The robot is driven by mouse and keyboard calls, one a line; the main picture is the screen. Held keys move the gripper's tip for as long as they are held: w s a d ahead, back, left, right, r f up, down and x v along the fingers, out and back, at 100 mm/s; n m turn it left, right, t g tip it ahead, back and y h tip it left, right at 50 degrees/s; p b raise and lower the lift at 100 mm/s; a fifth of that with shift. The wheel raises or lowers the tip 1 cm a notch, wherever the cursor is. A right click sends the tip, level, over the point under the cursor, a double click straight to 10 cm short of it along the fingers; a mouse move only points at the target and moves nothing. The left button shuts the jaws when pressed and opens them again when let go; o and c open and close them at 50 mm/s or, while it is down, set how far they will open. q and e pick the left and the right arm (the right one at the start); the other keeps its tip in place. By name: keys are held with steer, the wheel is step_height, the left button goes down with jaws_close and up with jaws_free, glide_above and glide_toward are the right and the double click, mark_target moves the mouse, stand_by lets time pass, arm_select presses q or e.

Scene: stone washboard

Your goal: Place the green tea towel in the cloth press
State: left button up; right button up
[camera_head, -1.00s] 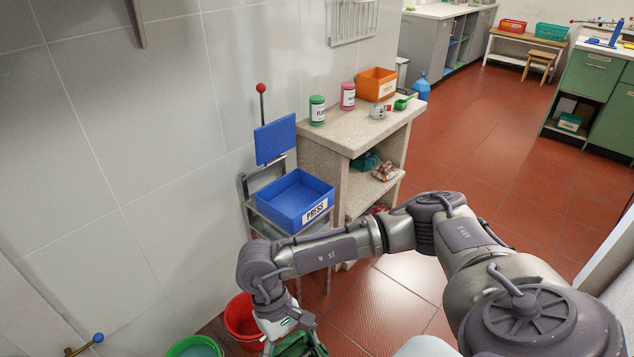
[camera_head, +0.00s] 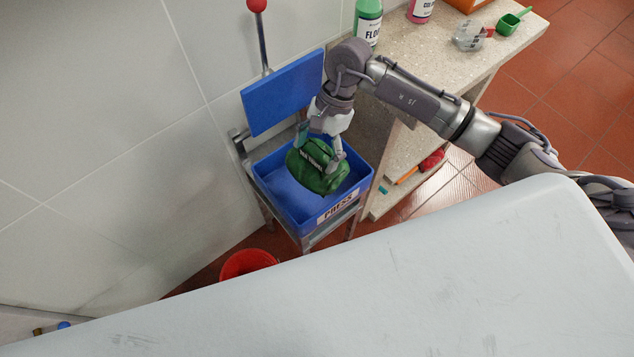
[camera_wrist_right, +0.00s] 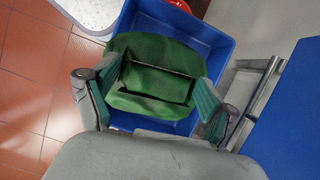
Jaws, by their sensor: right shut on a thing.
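The green tea towel (camera_head: 318,168) is bunched in my right gripper (camera_head: 320,150), which is shut on it. It hangs over the blue tray of the cloth press (camera_head: 278,188), labelled PRESS. In the right wrist view the towel (camera_wrist_right: 150,75) sits between the two fingers (camera_wrist_right: 150,98), with the blue tray (camera_wrist_right: 215,42) behind and around it. I cannot tell whether the towel touches the tray's floor. The press's blue plate (camera_head: 282,92) is raised behind the tray, with a red-knobbed lever (camera_head: 257,5) above. My left gripper is not in view.
A red bucket (camera_head: 245,263) is on the floor left of the press. A tiled wall is behind.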

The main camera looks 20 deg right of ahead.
mark_target(314, 166)
steer(key=shift+w+a+f+m, duration=0.15)
steer(key=shift+w+m, duration=0.1)
steer(key=shift+m, duration=0.25)
steer(key=shift+f+t, duration=0.3)
steer(key=shift+f, duration=0.05)
step_height(314, 166, down, 4)
steer(key=shift+f, duration=0.8)
step_height(314, 166, down, 3)
steer(key=shift+w+f, duration=0.1)
steer(key=shift+f, duration=0.2)
steer(key=o, duration=1)
steer(key=shift+c, duration=0.2)
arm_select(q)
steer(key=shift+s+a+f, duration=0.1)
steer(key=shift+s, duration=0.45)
